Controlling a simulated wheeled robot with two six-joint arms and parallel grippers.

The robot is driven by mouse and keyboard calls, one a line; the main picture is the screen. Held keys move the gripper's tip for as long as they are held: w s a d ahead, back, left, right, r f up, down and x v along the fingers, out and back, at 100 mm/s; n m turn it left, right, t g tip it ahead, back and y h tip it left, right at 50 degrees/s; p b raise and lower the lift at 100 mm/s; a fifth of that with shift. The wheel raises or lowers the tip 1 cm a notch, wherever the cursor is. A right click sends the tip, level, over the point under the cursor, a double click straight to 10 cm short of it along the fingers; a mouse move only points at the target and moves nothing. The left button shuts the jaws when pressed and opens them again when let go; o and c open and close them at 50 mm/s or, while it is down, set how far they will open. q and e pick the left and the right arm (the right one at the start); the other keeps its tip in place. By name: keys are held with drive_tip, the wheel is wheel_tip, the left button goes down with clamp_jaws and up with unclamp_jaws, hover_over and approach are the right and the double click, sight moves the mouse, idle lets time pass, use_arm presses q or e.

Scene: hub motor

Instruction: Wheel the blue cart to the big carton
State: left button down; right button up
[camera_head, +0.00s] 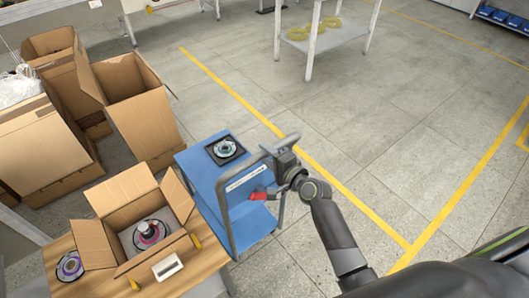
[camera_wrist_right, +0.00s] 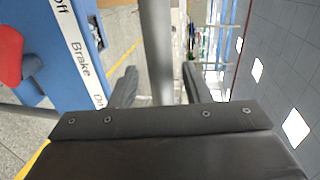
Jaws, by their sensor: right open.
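The blue cart (camera_head: 198,172) stands left of centre in the head view, with a grey tube handle (camera_head: 228,232) at its near right end. My right gripper (camera_head: 284,160) is at the far upright of the handle. In the right wrist view, a grey tube (camera_wrist_right: 157,50) runs between the two spread fingers of my right gripper (camera_wrist_right: 158,88), which is open around it. A big open carton (camera_head: 145,115) stands on the floor beyond the cart's left side, apart from it. My left gripper is not in view.
A red brake lever (camera_head: 259,193) sits on the cart's handle end, and a black pad with a round part (camera_head: 224,149) lies on its top. A wooden table (camera_head: 205,262) with a smaller open carton (camera_head: 118,205) stands close at the left. Floor to the right is clear.

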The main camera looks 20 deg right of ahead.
drive_tip(key=shift+x, duration=0.8)
clamp_jaws()
